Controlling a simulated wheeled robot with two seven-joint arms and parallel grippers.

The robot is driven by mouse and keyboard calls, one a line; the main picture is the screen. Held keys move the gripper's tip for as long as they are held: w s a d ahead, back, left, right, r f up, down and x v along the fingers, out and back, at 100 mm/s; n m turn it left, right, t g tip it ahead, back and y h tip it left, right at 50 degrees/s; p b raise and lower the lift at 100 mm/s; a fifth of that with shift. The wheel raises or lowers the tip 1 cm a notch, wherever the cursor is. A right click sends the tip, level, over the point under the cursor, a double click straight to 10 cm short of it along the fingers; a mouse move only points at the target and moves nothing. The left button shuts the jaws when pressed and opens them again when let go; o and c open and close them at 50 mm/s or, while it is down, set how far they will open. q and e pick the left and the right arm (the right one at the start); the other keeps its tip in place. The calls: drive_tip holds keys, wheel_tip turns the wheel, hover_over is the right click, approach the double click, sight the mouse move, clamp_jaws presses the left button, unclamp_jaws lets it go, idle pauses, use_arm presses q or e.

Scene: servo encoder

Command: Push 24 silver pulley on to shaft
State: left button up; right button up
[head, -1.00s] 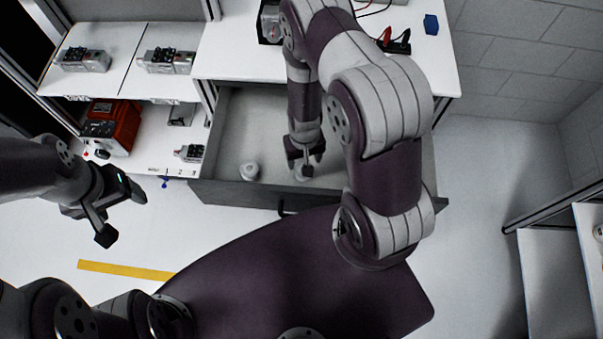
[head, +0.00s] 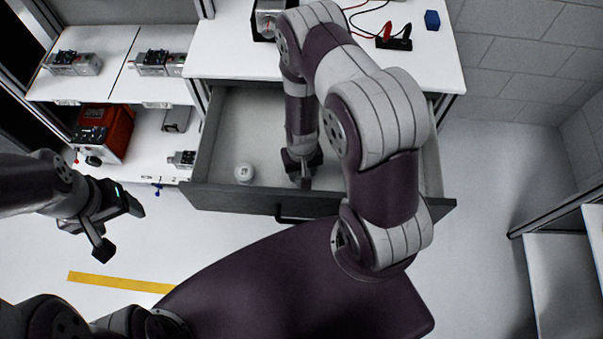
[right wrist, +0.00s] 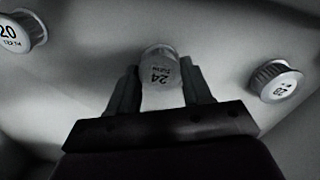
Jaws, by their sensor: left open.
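My right gripper (head: 304,178) reaches down into the open drawer, and my arm hides part of the drawer. In the right wrist view its two fingers (right wrist: 160,92) stand on either side of the silver pulley marked 24 (right wrist: 158,75). The pulley sits between the fingertips, but I cannot tell whether they press on it. My left gripper (head: 120,229) is open and empty, in the air left of the drawer. A grey device (head: 267,20) stands on the table top, partly cut off by the frame and my arm; no shaft can be made out.
The grey drawer (head: 215,197) is pulled out below the white table (head: 230,60). Other pulleys lie in it, one marked 20 (right wrist: 22,33) and another (right wrist: 275,82) at right. Shelves at left hold a red device (head: 104,130). A black block with red clips (head: 394,40) is on the table.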

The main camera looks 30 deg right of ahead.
drive_tip(key=shift+c, duration=0.4)
wheel_tip(320, 180, up, 7)
drive_tip(key=p, duration=0.7)
drive_tip(key=shift+r, duration=0.15)
drive_tip(key=shift+w+f, duration=0.1)
drive_tip(key=shift+f, duration=0.1)
